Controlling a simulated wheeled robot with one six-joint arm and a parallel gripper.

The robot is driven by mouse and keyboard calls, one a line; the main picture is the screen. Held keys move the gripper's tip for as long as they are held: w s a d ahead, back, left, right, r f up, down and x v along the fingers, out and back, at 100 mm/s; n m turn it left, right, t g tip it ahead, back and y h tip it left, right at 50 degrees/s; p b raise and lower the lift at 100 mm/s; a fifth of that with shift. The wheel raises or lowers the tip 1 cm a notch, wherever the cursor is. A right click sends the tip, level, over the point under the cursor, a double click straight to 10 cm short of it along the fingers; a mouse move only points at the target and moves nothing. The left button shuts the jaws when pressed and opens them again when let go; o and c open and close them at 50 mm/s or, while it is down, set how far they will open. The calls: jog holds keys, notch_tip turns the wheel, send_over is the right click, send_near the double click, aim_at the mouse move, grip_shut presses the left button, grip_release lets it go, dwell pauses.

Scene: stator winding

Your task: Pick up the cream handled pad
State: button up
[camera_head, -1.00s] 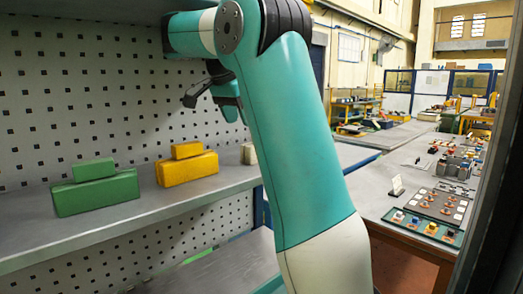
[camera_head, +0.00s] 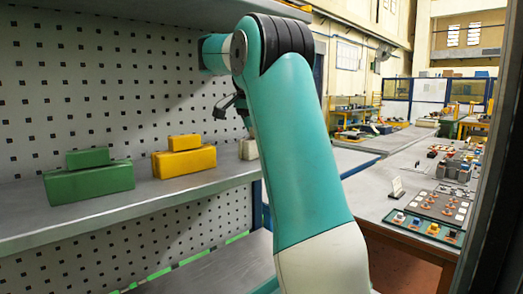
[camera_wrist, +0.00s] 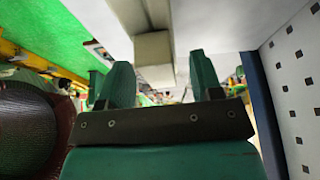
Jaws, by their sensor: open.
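The cream handled pad (camera_head: 248,149) sits on the shelf at the right end of the row in the head view, partly hidden behind my arm. My gripper (camera_head: 238,108) is above it, mostly hidden by my own arm. In the wrist view the cream pad (camera_wrist: 153,52) shows beyond the fingertips, roughly centred between them. My gripper (camera_wrist: 163,77) is open there, with one green finger on each side and nothing held. I cannot tell whether the fingers touch the pad.
A yellow handled pad (camera_head: 184,162) and a green handled pad (camera_head: 90,181) stand to the left on the same shelf (camera_head: 150,195). A perforated panel (camera_head: 100,100) rises behind them. A work table (camera_head: 365,190) with small parts is at the right.

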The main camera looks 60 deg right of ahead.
grip_shut()
jog(key=shift+r, duration=0.15)
